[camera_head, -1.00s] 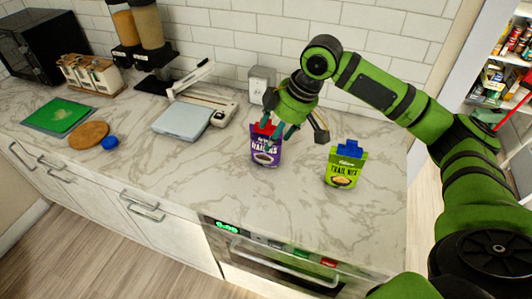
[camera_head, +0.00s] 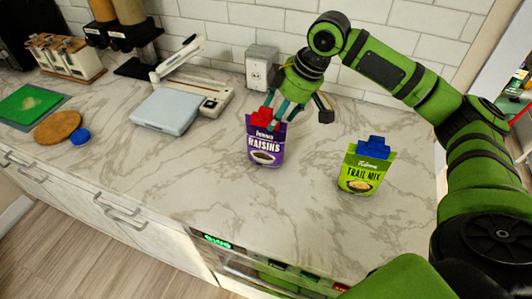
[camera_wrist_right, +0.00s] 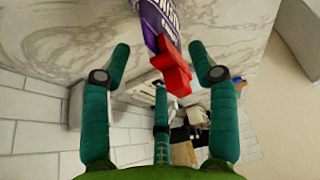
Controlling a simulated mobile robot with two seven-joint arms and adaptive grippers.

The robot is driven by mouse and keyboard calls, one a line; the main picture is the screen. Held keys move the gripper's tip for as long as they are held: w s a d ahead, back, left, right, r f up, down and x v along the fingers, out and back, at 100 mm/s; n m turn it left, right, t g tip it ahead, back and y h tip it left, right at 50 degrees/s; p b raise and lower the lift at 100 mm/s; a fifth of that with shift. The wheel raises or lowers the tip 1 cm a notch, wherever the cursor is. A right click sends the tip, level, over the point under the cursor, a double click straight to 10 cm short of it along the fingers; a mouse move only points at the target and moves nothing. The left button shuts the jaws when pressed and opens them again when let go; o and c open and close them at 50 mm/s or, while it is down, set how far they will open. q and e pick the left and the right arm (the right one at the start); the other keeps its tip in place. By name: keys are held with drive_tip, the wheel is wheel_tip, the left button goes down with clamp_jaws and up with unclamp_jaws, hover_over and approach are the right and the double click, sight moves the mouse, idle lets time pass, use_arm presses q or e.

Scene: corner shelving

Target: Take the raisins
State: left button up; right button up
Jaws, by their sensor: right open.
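The raisins (camera_head: 265,148) are a purple pouch with a red clip on top, standing upright on the marble counter. My right gripper (camera_head: 284,116) is open just behind and above the pouch, with its fingers close to the red clip. In the right wrist view the red clip (camera_wrist_right: 171,70) and part of the purple pouch (camera_wrist_right: 157,22) lie between the open, spread fingers. I cannot tell whether any finger touches them. My left gripper is not in view.
A green trail mix pouch (camera_head: 366,172) with a blue clip stands to the right on the counter (camera_head: 290,215). A scale (camera_head: 166,111), a cork disc (camera_head: 58,127), a blue lid (camera_head: 80,136) and a green board (camera_head: 28,105) lie to the left.

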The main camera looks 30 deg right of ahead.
sight(267, 131)
drive_tip(key=shift+a+f, duration=0.2)
drive_tip(key=shift+f, duration=0.1)
drive_tip(key=p+x, duration=0.2)
drive_tip(key=x, duration=0.3)
drive_tip(key=shift+w+a+f, duration=0.1)
drive_tip(key=shift+w+f, duration=0.15)
drive_tip(key=shift+a+f, duration=0.1)
drive_tip(key=shift+f, duration=0.1)
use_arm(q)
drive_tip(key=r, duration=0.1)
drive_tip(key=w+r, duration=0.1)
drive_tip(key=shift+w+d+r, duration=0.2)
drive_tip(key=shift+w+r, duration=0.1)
use_arm(e)
drive_tip(key=c, duration=1.1)
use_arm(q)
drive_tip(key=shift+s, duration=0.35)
use_arm(e)
clamp_jaws()
